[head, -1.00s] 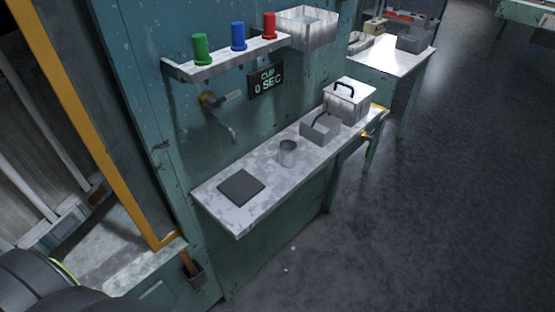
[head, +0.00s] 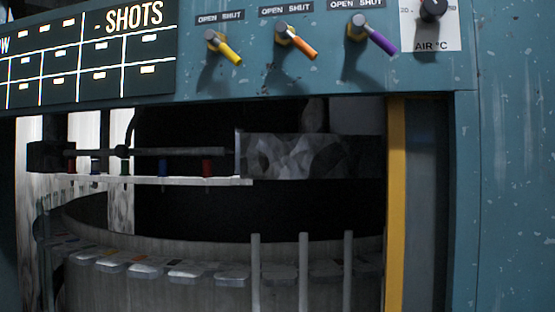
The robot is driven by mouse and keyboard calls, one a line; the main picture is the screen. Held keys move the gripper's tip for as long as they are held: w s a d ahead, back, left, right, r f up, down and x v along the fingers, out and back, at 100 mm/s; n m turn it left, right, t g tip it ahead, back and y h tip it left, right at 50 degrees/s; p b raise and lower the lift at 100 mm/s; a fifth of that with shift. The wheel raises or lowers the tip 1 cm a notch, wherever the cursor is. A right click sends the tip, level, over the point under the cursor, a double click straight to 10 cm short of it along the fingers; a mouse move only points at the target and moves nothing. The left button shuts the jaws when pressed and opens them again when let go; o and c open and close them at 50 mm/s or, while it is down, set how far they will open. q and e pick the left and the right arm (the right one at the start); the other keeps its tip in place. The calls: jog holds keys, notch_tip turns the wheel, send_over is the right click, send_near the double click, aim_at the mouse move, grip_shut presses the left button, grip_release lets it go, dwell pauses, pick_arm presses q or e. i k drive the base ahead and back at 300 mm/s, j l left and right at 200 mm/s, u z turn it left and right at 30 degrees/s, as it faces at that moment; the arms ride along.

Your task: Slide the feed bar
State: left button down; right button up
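A dark horizontal bar (head: 170,152) shows inside the machine opening in the head view, with a dark block (head: 50,157) at its left end and a mottled grey box (head: 310,156) at its right end. I cannot tell for sure whether this is the feed bar. Neither of my grippers shows in the head view now.
A round drum (head: 200,255) with several tags stands below, behind upright grey rods (head: 303,270). A yellow post (head: 395,205) edges the opening at right. Above are yellow, orange and purple levers (head: 378,35), a dial (head: 433,9) and a SHOTS board (head: 85,50).

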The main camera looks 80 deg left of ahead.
aim_at(123, 151)
jog(key=u, duration=3.3)
